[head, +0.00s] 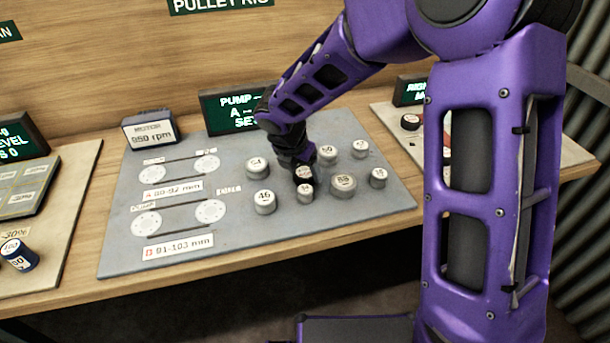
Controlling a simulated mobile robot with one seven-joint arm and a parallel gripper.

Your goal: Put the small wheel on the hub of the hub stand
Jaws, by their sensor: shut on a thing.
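My gripper (303,175) reaches down over the right half of a grey board and is shut on a small round piece with a pale, red-marked top (304,172). The piece's sides are dark or hidden by the fingers, and I cannot tell whether it touches the board. I cannot tell whether this piece is the small wheel. I see nothing that is clearly a hub stand or its hub; my arm hides part of the bench at the right.
The grey board (235,234) carries several numbered grey discs, such as one (264,201) left of my gripper and a larger one (343,186) to its right. White round plates (146,224) lie at its left. A motor box (148,130) and dark sign (238,108) stand behind.

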